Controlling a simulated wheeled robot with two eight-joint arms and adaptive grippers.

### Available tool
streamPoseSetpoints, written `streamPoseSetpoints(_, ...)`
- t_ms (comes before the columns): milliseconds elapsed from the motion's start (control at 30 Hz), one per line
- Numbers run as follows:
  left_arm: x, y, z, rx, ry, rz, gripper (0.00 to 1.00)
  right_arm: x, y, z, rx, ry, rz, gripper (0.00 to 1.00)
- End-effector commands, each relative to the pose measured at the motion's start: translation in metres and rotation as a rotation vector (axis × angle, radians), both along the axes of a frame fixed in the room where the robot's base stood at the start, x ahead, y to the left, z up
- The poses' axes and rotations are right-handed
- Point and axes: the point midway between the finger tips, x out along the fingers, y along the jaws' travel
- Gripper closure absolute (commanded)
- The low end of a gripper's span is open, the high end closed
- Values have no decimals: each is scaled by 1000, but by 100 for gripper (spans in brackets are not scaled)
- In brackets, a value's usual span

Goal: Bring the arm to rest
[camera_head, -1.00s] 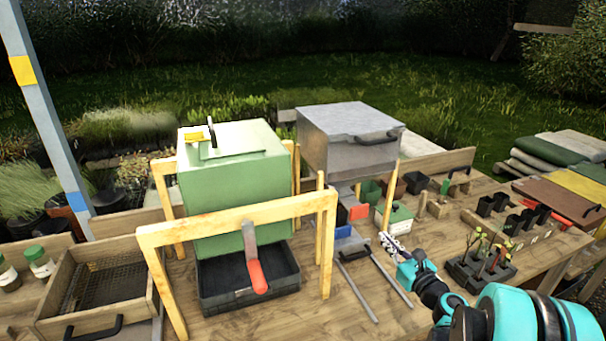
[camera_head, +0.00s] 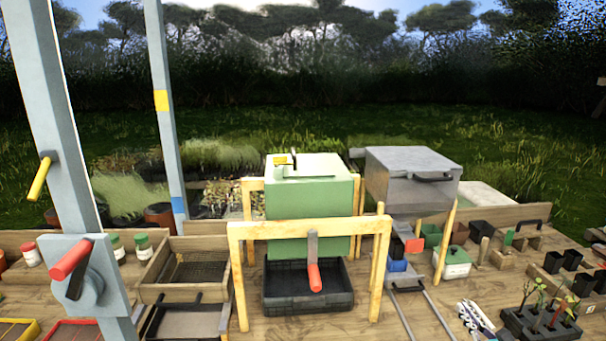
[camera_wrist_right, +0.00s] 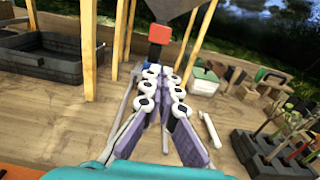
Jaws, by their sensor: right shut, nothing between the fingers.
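My right gripper (camera_head: 474,318) shows at the bottom right of the head view, over the wooden bench. In the right wrist view its two segmented white and purple fingers (camera_wrist_right: 163,82) lie close together, shut, with nothing held. They point toward the red-orange block (camera_wrist_right: 158,34) and the dark blue piece below it, under the grey metal hopper (camera_head: 408,180). The fingers are apart from these. The rest of the right arm is out of the head view. My left gripper does not show.
A green box (camera_head: 310,205) stands in a wooden frame above a black tray (camera_head: 300,302). A seedling rack (camera_head: 520,325) stands right of the gripper; it also shows in the wrist view (camera_wrist_right: 255,160). Two metal rails (camera_head: 437,316) run left of it. A grey post with a crank (camera_head: 62,150) stands left.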

Motion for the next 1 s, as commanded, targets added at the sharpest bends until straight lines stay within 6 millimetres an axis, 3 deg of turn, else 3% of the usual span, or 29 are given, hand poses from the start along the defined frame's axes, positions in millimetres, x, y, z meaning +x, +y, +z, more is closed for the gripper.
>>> streamPoseSetpoints(367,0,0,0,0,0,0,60,-1,62,-2,-336,91,122,100)
streamPoseSetpoints(633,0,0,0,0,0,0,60,-22,133,-11,-797,165,317,100)
streamPoseSetpoints(767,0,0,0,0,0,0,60,-49,177,-21,-1147,184,485,100)
streamPoseSetpoints(900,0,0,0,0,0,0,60,-101,220,-38,-1655,157,752,100)
streamPoseSetpoints(1000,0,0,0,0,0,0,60,-141,235,-49,-2013,99,954,100)
